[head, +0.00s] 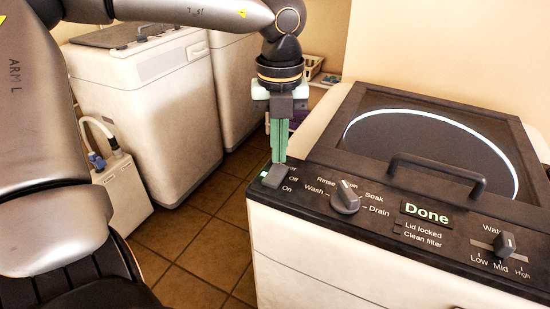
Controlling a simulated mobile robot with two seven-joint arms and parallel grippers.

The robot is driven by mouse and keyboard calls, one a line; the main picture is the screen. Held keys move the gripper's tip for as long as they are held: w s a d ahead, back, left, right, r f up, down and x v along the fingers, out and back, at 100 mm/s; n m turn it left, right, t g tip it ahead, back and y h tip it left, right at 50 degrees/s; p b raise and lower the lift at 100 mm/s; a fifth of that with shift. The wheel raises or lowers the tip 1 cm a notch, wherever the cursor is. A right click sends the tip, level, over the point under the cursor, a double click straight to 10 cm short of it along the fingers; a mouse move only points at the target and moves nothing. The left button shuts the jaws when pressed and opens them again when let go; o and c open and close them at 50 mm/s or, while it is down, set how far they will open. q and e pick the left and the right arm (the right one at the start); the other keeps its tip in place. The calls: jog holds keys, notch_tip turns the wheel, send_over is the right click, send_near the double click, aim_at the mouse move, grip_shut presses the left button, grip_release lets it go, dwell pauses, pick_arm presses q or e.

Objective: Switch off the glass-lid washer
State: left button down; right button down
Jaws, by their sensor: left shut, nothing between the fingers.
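The glass-lid washer (340,245) stands at the right, its dark lid (430,145) closed. Its display (427,208) reads "Done". The grey power switch (275,176) is at the left end of the black panel, beside Off and On labels, with a small green light lit at its left. My left gripper (279,158) points down with its green fingers shut and empty. Its tips are at the far edge of the switch and partly cover the label there. I cannot tell whether they touch it. My right gripper is out of view.
The tiled floor (205,245) between is clear.

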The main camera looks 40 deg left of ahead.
aim_at(278, 168)
pick_arm(q)
jog(key=shift+f+b, duration=0.9)
jog(key=shift+f, duration=0.05)
dwell(0.8)
jog(key=shift+r+p, duration=2.4)
jog(key=shift+r, duration=1.2)
jog(key=shift+f, duration=0.1)
